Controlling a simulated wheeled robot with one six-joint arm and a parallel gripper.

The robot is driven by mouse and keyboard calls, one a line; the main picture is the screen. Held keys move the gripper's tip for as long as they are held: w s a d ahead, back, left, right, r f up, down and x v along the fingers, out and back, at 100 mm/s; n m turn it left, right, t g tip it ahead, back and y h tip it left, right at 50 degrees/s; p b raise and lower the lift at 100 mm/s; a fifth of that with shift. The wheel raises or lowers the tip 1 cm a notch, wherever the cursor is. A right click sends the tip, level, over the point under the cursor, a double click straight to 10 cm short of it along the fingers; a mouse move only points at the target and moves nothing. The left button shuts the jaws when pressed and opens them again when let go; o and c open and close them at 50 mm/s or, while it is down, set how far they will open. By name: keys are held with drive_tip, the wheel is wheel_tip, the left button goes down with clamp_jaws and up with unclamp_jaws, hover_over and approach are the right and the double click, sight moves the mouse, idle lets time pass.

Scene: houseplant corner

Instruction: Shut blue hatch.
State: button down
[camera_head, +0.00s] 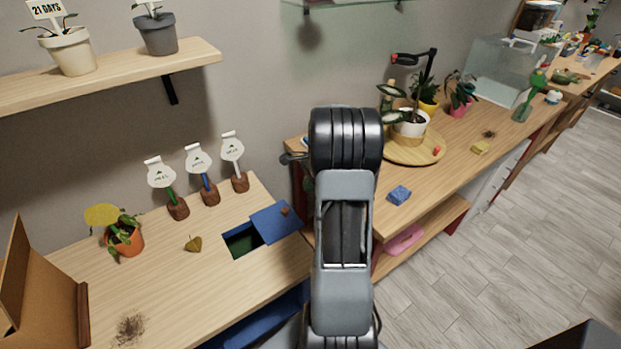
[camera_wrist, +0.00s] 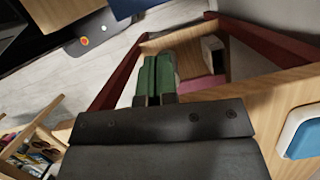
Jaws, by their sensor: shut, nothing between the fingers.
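The blue hatch (camera_head: 276,222) is a flat blue panel with a small brown knob (camera_head: 285,211), set on the light wooden bench at the left in the head view. It lies beside and partly over a rectangular opening (camera_head: 242,240), which is dark green inside and partly uncovered. My gripper is hidden behind my arm in the head view. In the wrist view my gripper (camera_wrist: 157,62) shows its green fingers closed together with nothing between them, over a wooden shelf. I cannot identify the hatch in the wrist view.
Three plant labels on brown bases (camera_head: 209,196), an orange pot (camera_head: 125,240) and a dry leaf (camera_head: 194,243) stand on the bench. A blue sponge (camera_head: 399,195) and a potted plant (camera_head: 410,125) are on the right bench. A pink object (camera_head: 403,240) lies on its lower shelf.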

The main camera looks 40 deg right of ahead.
drive_tip(key=shift+w+a+f, duration=0.25)
drive_tip(key=shift+a+f, duration=0.6)
drive_tip(key=shift+f, duration=0.05)
drive_tip(key=shift+w+a+f, duration=0.25)
drive_tip(key=shift+a+f, duration=0.55)
drive_tip(key=shift+f, duration=0.1)
drive_tip(key=shift+w+a+f, duration=0.25)
drive_tip(key=shift+a+f, duration=0.6)
drive_tip(key=shift+f, duration=0.05)
drive_tip(key=shift+a, duration=0.15)
drive_tip(key=p, duration=0.2)
approach(262, 229)
drive_tip(key=a+f, duration=0.2)
drive_tip(key=f, duration=0.1)
drive_tip(key=a+f, duration=0.1)
drive_tip(key=shift+w+f, duration=0.3)
drive_tip(key=shift+w, duration=0.1)
drive_tip(key=shift+d, duration=0.1)
drive_tip(key=d, duration=0.1)
drive_tip(key=d+r, duration=0.1)
drive_tip(key=d, duration=0.1)
drive_tip(key=s+d+r+p, duration=0.1)
drive_tip(key=shift+d+r, duration=0.15)
drive_tip(key=shift+d, duration=0.1)
drive_tip(key=v, duration=0.8)
drive_tip(key=shift+r, duration=0.2)
